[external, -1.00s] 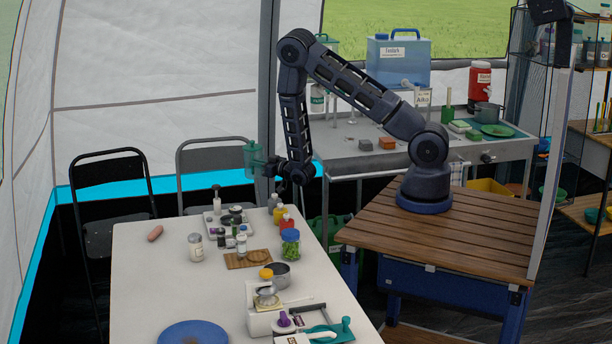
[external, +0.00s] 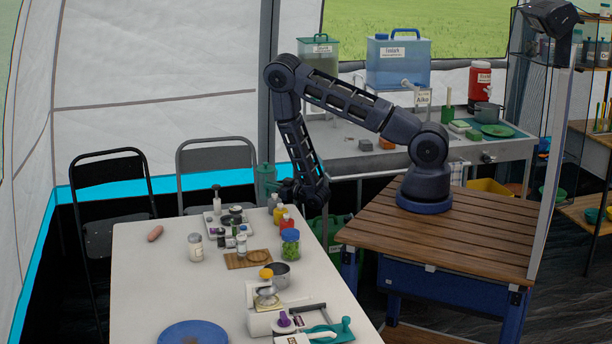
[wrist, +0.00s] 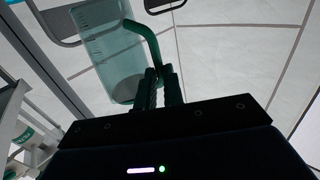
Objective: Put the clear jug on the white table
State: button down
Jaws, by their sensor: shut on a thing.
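The clear jug (wrist: 112,55) has a see-through greenish body and a green handle. My gripper (wrist: 160,82) is shut on that handle in the wrist view. In the external view the jug (external: 265,181) is beside my gripper (external: 284,190), at the far right end of the white table (external: 150,275). It looks roughly upright. Whether its base touches the tabletop is hard to tell; its lower part is close behind the yellow and red bottles.
Bottles (external: 284,218) and a tray of jars (external: 226,225) stand near the jug. A green-filled jar (external: 290,245), pot (external: 279,274), scale and blue plate (external: 193,333) are nearer. The table's left middle is mostly clear.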

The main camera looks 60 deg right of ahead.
notch_tip(320, 180, up, 37)
jog(key=s+a+n+g+y, duration=0.25)
jog(key=a+n+y, duration=0.5)
jog(key=a, duration=3.45)
jog(key=s+a+n+g+y, duration=0.4)
jog(key=s+a+g+y, duration=0.3)
jog(key=s+a, duration=2.45)
notch_tip(320, 180, down, 25)
jog(key=w+a+t, duration=0.1)
jog(key=shift+a, duration=0.4)
jog(key=shift+w+f+t+y, duration=0.15)
jog(key=shift+f+t+y, duration=0.1)
jog(key=shift+f, duration=0.4)
jog(key=c, duration=1.5)
grip_release()
